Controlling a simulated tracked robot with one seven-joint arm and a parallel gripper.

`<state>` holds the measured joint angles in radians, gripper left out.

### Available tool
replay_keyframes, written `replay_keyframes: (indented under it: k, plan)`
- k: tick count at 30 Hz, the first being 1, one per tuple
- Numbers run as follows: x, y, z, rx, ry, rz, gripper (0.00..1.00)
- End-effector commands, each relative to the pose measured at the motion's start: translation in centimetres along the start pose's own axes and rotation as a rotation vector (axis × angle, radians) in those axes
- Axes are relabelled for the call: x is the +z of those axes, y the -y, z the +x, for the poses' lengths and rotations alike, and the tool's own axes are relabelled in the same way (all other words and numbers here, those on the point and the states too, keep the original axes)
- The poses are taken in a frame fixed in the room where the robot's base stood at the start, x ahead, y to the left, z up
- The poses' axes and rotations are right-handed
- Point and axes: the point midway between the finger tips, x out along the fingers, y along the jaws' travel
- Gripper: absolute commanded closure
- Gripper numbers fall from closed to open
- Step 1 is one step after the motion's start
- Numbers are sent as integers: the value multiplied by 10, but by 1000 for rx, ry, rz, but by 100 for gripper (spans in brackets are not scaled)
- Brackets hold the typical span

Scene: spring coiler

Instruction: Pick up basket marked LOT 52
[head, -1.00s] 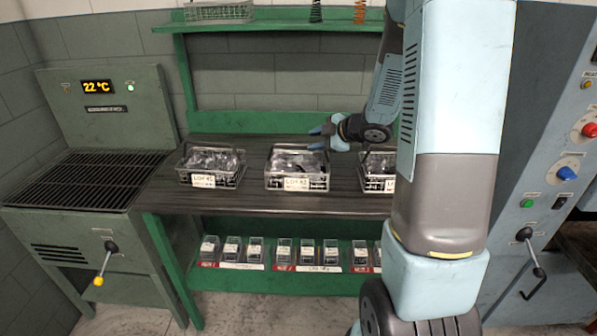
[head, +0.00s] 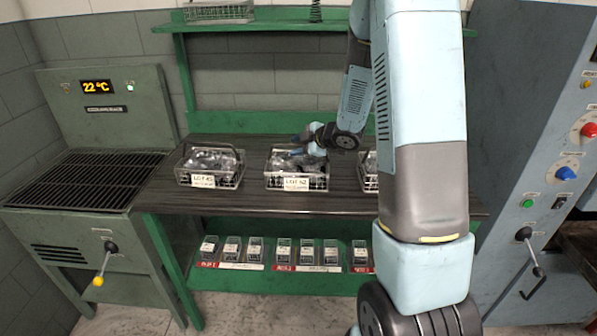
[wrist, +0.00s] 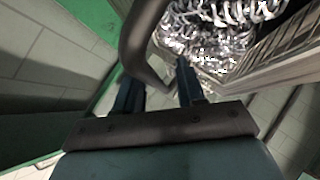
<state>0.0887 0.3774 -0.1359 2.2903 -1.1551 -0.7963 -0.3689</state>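Baskets of metal coils stand in a row on the bench. The middle basket (head: 297,183) has a white tag that reads LOT with a two-digit number, too small to read surely. The left basket (head: 210,180) has a similar tag. The right basket (head: 369,182) is mostly hidden behind my arm. My gripper (head: 303,146) is over the middle basket. In the wrist view my gripper (wrist: 160,86) has its two fingers apart. A dark curved handle (wrist: 146,45) reaches between them; I cannot tell whether they touch it. Shiny coils (wrist: 215,35) show beyond.
A green furnace with a grate (head: 85,180) stands at the left. A shelf (head: 290,29) runs above the bench (head: 255,204), and small bins (head: 255,249) sit on the lower shelf. A machine with buttons (head: 540,150) stands at the right. Bare bench lies between the baskets.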

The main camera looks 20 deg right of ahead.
Motion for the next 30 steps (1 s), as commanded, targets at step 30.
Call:
replay_keyframes:
  k: [30]
  plan:
    - [0, 2, 0, -3, 0, 0, 100]
